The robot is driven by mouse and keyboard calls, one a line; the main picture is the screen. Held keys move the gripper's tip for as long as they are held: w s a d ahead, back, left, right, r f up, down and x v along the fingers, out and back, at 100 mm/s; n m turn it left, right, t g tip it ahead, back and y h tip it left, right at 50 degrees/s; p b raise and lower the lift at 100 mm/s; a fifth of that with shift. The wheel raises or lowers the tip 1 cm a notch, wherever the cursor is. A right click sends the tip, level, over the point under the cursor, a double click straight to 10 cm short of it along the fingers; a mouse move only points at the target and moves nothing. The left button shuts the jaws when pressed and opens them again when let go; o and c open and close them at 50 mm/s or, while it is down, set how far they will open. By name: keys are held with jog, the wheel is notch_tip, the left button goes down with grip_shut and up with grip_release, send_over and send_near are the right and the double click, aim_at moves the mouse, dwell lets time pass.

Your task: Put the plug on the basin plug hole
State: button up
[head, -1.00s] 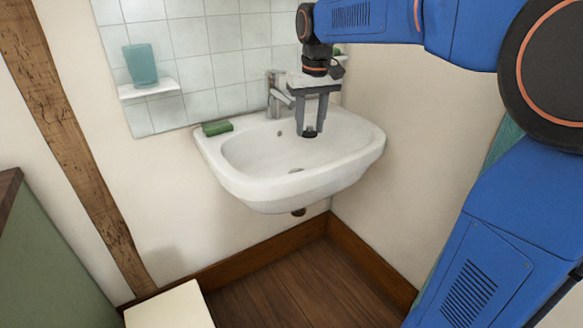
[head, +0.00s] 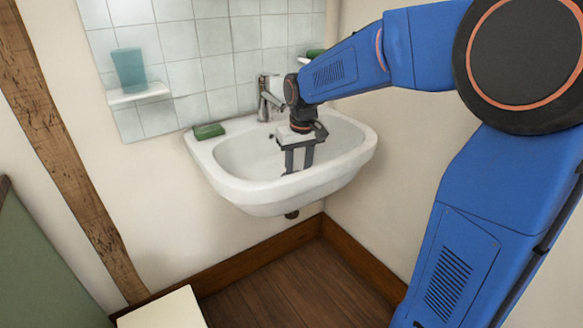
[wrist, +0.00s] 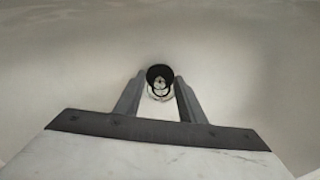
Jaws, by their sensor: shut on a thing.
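The white basin (head: 225,178) hangs on the wall below the tiles. My gripper (head: 297,168) reaches down inside the bowl, its fingertips low near the bowl floor. In the wrist view my gripper (wrist: 160,82) is shut on the small round black plug (wrist: 158,70), which shows between the fingertips with a ring-like part. Pale metallic detail shows within the plug's dark outline; I cannot tell whether it is the plug hole. In the head view the plug hole is hidden around the fingers. I cannot tell whether the plug touches the bowl.
A chrome tap (head: 266,100) stands at the basin's back, close to my wrist. A green soap bar (head: 208,131) lies on the back left rim. A teal cup (head: 129,70) stands on a small wall shelf (head: 138,93). The bowl's left side is clear.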

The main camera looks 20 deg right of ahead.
jog(key=w, duration=0.1)
jog(key=w+a, duration=0.1)
jog(key=w, duration=0.1)
jog(key=shift+w, duration=0.15)
jog(key=shift+f, duration=0.6)
jog(key=shift+f, duration=0.1)
jog(key=o, duration=1)
jog(key=r, duration=0.4)
jog(key=s+r, duration=0.1)
jog(key=r, duration=0.7)
jog(key=shift+s, duration=0.15)
jog(key=shift+s+r, duration=0.1)
